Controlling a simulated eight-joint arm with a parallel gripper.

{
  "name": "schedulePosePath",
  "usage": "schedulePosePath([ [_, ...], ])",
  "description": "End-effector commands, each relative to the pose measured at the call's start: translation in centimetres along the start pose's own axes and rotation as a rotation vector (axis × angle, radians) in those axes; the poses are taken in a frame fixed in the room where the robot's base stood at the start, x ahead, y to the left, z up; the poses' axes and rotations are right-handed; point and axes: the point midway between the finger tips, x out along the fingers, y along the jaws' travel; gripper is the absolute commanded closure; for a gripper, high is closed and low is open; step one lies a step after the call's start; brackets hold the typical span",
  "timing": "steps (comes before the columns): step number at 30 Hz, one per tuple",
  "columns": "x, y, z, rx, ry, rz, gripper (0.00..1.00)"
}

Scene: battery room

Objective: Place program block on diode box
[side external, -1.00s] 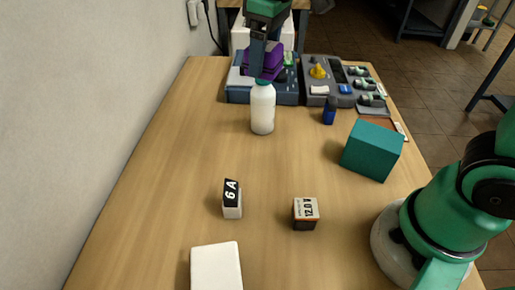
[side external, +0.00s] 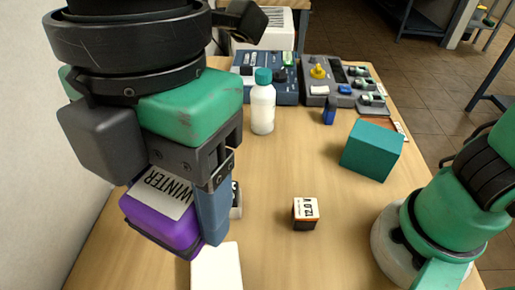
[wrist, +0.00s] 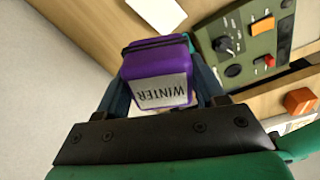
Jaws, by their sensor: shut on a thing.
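The program block appears to be the purple block with a white WINTER label (side external: 160,218). My gripper (side external: 215,215) is shut on it, and it also shows between the fingers (wrist: 165,100) in the wrist view (wrist: 158,72). The block is held tilted in the side view, close to the camera at the left. No box carries a readable diode label, so I cannot tell which is the diode box. A plain teal box (side external: 372,150) stands at the right. A white box (side external: 217,268) lies at the bottom, partly behind my gripper.
A small 12.0 V block (side external: 305,213) stands mid-table; the 6 A block (side external: 236,200) is mostly hidden. A white bottle with teal cap (side external: 262,105) stands farther back, before control panels (side external: 268,75). The wrist view shows a green panel with knobs (wrist: 245,40).

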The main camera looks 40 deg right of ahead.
Motion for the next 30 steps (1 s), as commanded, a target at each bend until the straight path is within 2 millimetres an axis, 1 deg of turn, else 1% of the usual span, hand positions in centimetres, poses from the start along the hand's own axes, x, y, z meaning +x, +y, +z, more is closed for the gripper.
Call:
schedulePosePath([
  [1, 1.3, 0.0, 0.2, 0.001, 0.000, 0.000, 1.00],
  [9, 7.7, 0.1, 1.0, 0.004, 0.000, 0.001, 1.00],
  [12, 9.9, 0.1, 1.2, 0.005, 0.000, 0.001, 1.00],
  [15, 11.6, 0.1, 1.5, 0.005, 0.000, 0.001, 1.00],
  [18, 12.6, 0.1, 1.6, 0.005, 0.000, 0.001, 1.00],
  [23, 13.7, 0.1, 1.7, 0.006, 0.000, 0.001, 1.00],
  [27, 15.5, 0.1, 1.9, 0.006, 0.000, 0.002, 1.00],
  [30, 16.3, 0.1, 2.1, 0.006, 0.000, 0.002, 1.00],
])
